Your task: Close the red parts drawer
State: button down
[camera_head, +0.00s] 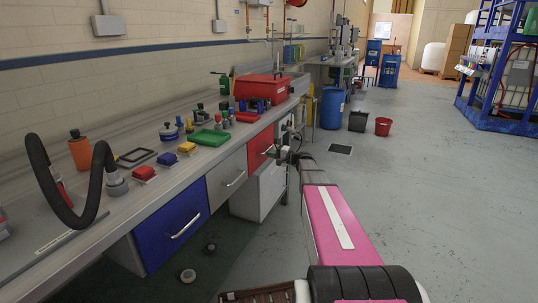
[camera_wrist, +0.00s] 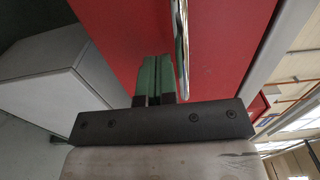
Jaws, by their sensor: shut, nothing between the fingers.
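The red parts drawer (camera_head: 259,149) is under the workbench, right of the grey drawer, in the head view. I cannot tell from there how far it stands out. Its red front (camera_wrist: 235,40) fills much of the wrist view, with a shiny metal bar handle (camera_wrist: 182,40) running along it. My gripper (camera_head: 284,153) is at the drawer front in the head view. In the wrist view its green fingertips (camera_wrist: 157,75) are shut together and empty, beside the handle and close to the red front. I cannot tell whether they touch it.
The grey drawer (camera_head: 227,179) and blue drawer (camera_head: 173,226) sit to the left under the workbench (camera_head: 185,172). A light cabinet (camera_head: 262,189) stands below. Bottles, trays and a red toolbox (camera_head: 262,87) crowd the benchtop. The floor to the right is open.

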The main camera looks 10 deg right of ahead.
jog(key=v, duration=1.1)
jog(key=s+a+f+n+g+h, duration=0.2)
jog(key=s+a+f+g+h, duration=0.15)
jog(key=s+a+f, duration=0.35)
jog(key=s+a+f+n+g+h, duration=0.2)
jog(key=s+a+f+g, duration=0.2)
jog(key=s+a, duration=0.4)
jog(key=s+f+n+g+h, duration=0.3)
jog(key=s+h, duration=0.6)
jog(key=s, duration=0.7)
jog(key=shift+s+d+f, duration=0.2)
jog(key=shift+d+f, duration=0.1)
jog(key=shift+f, duration=0.45)
